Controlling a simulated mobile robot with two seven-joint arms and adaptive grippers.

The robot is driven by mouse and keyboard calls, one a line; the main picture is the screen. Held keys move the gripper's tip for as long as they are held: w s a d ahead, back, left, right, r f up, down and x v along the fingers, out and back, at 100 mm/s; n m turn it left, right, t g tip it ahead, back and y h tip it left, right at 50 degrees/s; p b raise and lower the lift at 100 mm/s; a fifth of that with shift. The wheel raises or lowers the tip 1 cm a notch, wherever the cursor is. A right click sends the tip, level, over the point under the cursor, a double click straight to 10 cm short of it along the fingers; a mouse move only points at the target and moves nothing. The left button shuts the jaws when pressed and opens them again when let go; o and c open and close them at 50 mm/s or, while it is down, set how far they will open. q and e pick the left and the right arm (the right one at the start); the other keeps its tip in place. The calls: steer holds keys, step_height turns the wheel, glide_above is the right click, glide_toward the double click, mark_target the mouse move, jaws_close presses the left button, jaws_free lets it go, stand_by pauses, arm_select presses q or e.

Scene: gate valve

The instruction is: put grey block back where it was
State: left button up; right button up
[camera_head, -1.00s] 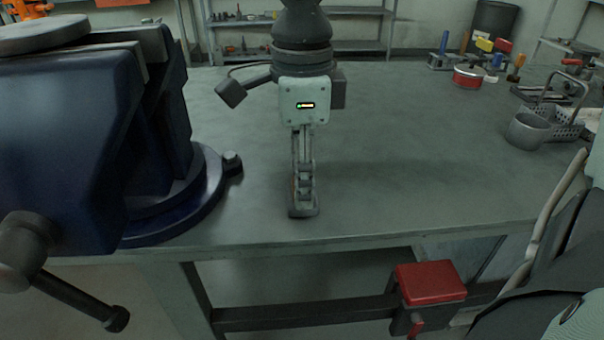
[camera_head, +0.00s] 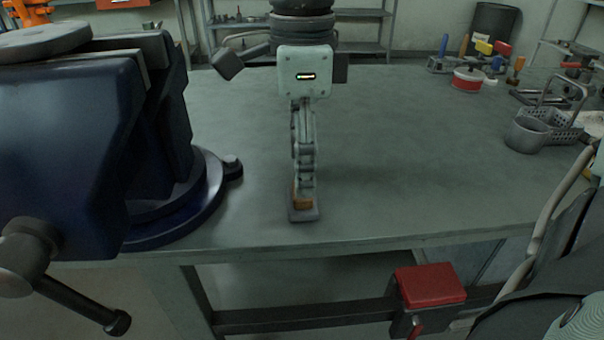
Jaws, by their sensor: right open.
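The grey block (camera_head: 303,215) is small and low on the workbench, near its front edge and right of the blue vise. My right gripper (camera_head: 304,192) points straight down just above it, seen edge-on, with its fingers one behind the other. It is open. An orange-brown patch shows between the fingertips and the block; I cannot tell which of them it belongs to. Whether the fingertips still touch the block is unclear. My left gripper is not in view.
The workbench (camera_head: 400,170) is clear to the right of the gripper. The large blue vise (camera_head: 75,140) fills the left side. A grey cup and basket (camera_head: 525,133), a red tin (camera_head: 467,79) and several tools stand at the back right. A red-topped box (camera_head: 430,284) is below the front edge.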

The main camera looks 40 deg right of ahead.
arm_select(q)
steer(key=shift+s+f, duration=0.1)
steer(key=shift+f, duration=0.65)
arm_select(e)
step_height(320, 180, up, 9)
steer(key=shift+f, duration=0.2)
